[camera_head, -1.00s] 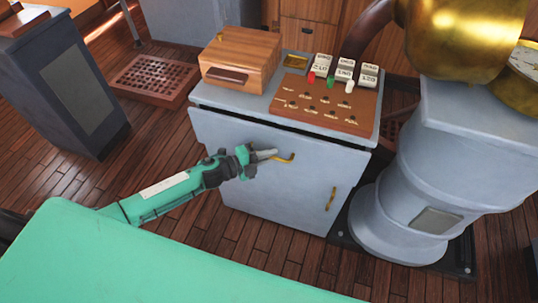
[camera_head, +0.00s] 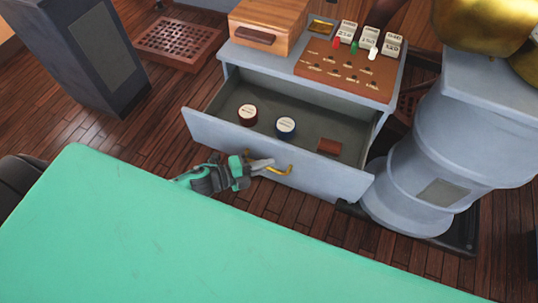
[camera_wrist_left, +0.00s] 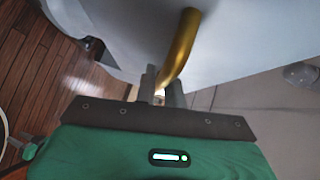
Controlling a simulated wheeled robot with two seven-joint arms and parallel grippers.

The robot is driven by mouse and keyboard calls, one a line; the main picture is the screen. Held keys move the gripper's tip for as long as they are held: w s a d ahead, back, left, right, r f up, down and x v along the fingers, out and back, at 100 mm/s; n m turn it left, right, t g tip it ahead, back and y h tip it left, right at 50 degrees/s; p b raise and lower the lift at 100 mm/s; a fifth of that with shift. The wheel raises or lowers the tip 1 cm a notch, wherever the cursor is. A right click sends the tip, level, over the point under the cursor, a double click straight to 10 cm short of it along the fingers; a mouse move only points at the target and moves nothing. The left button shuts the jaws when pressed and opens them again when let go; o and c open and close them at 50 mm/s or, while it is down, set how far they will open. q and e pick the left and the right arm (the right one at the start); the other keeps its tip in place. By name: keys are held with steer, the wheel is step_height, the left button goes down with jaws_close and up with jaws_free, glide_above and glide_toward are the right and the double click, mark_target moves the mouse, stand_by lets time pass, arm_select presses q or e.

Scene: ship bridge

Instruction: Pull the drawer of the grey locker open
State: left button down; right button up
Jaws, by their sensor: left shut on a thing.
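The grey locker (camera_head: 222,88) stands ahead, and its drawer (camera_head: 215,131) is pulled well out toward me. Inside the drawer lie a dark red round tin (camera_head: 247,115), a blue round tin (camera_head: 285,127) and a small reddish-brown block (camera_head: 329,147). My left gripper (camera_head: 268,165) is at the drawer front, shut on the brass handle (camera_head: 285,170). The left wrist view shows the handle (camera_wrist_left: 181,50) running down between the fingers (camera_wrist_left: 162,90). My right gripper is not in view.
A wooden box (camera_head: 268,22) and a brown switch panel (camera_head: 345,72) with coloured levers sit on the locker top. A grey pedestal (camera_head: 425,150) with a brass top stands close on the right. A dark cabinet (camera_head: 75,75) stands at the left, beside a floor grate (camera_head: 180,43).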

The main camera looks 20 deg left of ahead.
arm_select(q)
steer(key=shift+s, duration=0.25)
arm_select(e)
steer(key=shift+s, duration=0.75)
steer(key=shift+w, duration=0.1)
arm_select(q)
steer(key=c, duration=1.8)
jaws_free()
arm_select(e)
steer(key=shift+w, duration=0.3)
arm_select(q)
steer(key=shift+o, duration=0.2)
